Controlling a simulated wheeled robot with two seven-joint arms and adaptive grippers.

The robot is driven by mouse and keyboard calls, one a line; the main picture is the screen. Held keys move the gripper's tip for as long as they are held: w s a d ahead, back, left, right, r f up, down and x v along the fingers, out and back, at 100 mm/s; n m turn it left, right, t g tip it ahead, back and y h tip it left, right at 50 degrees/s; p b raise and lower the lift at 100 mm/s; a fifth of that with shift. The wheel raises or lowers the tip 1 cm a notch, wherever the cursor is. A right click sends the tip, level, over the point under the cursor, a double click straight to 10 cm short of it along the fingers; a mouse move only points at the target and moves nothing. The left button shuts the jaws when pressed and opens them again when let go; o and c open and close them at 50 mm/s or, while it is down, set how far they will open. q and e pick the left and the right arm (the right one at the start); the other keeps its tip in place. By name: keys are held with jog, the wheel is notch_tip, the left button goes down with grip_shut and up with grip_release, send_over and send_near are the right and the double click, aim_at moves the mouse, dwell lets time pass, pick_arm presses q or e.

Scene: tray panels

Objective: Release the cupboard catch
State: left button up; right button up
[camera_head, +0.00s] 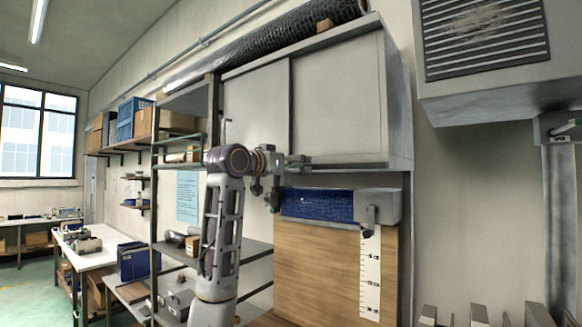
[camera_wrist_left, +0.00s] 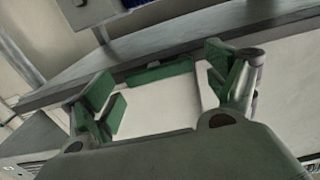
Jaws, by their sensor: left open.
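The grey cupboard (camera_head: 340,95) hangs on the wall, its two door panels closed. My left gripper (camera_head: 283,172) is open at its lower edge, near the seam between the panels. In the left wrist view, the green fingers of this gripper (camera_wrist_left: 167,90) stand apart, with a pale surface between them. A short green bar (camera_wrist_left: 155,72) lies along a dark edge beyond the fingers. I cannot tell whether this bar is the catch. In the head view, the gripper hides part of the lower edge. My right gripper is not in view.
A blue roll (camera_head: 318,205) in a grey holder is below the cupboard, before a wooden board (camera_head: 318,262) with a white scale (camera_head: 370,270). A vent box (camera_head: 490,45) juts out at upper right. The wall between is bare.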

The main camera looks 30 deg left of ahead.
pick_arm(q)
jog(key=s+a, duration=0.1)
jog(key=s, duration=1.1)
dwell(0.5)
jog(key=shift+w+f, duration=0.1)
